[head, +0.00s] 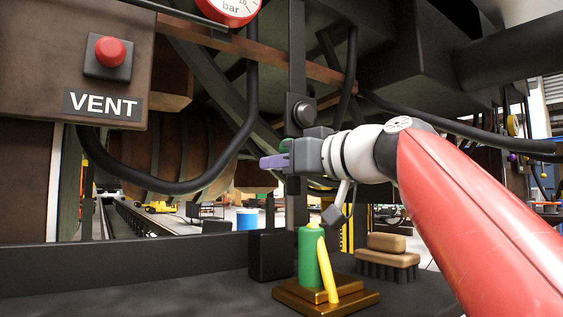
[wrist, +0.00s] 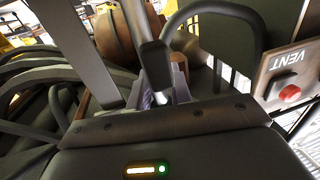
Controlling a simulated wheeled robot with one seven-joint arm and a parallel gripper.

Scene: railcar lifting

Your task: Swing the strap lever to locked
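My gripper (head: 273,161), with purple fingers, reaches left in front of a dark upright strap or post (head: 297,60) that has a round pivot bolt (head: 303,112). In the wrist view, the purple fingers of my gripper (wrist: 164,92) stand on either side of a dark paddle-shaped piece (wrist: 154,65), which looks like the strap lever's handle. I cannot tell whether the fingers touch it or grip it. In the head view the gripper hides most of the lever, so its angle is unclear.
A VENT box (head: 104,104) with a red button (head: 110,52) hangs at left, with a black hose (head: 170,187) beneath it. A green cylinder (head: 308,258), a yellow stick (head: 327,270) and a brush (head: 387,258) stand on the dark ledge below my gripper. A gauge (head: 230,8) is above.

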